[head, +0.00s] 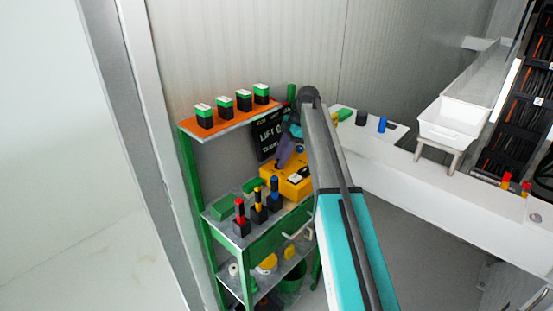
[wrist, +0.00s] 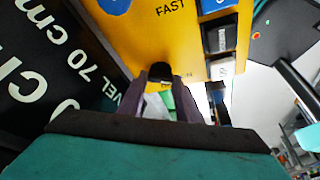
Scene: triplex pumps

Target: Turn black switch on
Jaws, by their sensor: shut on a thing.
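A yellow control box (head: 285,186) sits on the green shelf rack in the head view. In the wrist view the yellow face (wrist: 175,40) fills the upper middle, with the word FAST on it. The black switch (wrist: 160,69) is a small dark knob at the lower part of that face. My gripper (wrist: 160,82) has its two dark purple fingers on either side of the knob and is shut on it. In the head view my gripper (head: 284,158) reaches down to the box, and the switch is hidden there. Its exact position is hard to tell.
A black sign (head: 267,133) with white writing stands behind the box, close to my gripper. Red, yellow and blue handled items (head: 258,207) stand left of the box. Several green-topped blocks (head: 223,106) stand on the orange upper shelf. A white counter (head: 410,178) lies to the right.

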